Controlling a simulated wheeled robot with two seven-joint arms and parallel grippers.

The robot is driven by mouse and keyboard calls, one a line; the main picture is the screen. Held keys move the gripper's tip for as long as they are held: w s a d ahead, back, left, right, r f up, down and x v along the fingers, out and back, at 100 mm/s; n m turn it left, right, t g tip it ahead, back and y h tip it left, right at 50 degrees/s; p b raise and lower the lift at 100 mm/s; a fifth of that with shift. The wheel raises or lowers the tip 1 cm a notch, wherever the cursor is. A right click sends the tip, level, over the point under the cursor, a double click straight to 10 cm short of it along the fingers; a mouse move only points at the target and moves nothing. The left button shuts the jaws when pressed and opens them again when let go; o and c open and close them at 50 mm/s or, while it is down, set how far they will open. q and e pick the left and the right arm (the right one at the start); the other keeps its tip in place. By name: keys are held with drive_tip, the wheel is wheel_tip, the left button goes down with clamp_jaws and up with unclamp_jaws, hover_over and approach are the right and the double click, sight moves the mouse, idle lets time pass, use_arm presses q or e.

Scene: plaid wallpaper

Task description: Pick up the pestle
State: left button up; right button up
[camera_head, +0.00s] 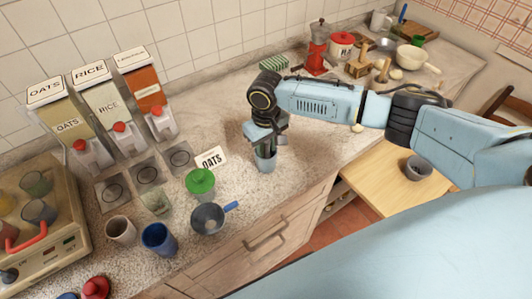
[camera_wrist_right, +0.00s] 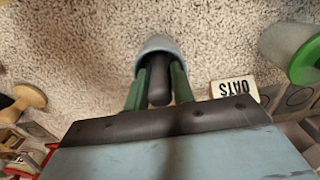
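My right gripper (camera_head: 266,146) points down over the counter at the middle of the head view. Its two green fingers (camera_wrist_right: 160,82) show in the right wrist view, one on each side of a dark grey rounded rod, which looks like the pestle (camera_wrist_right: 160,88). The rod stands in a small light blue-grey cup (camera_wrist_right: 158,44), which also shows under the gripper in the head view (camera_head: 266,164). The fingers lie close along the rod; I cannot tell whether they press on it. The rod's lower end is hidden in the cup. My left gripper is not in view.
A green-lidded jar (camera_head: 200,183), a small pan (camera_head: 208,219) and an OATS card (camera_head: 211,160) stand left of the gripper. Dispensers (camera_head: 108,108) line the wall. A red moka pot (camera_head: 317,60) and wooden pieces (camera_head: 382,70) stand behind. The counter's front edge is close.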

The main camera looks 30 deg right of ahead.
drive_tip(key=shift+c, duration=0.4)
clamp_jaws()
drive_tip(key=shift+r, duration=0.1)
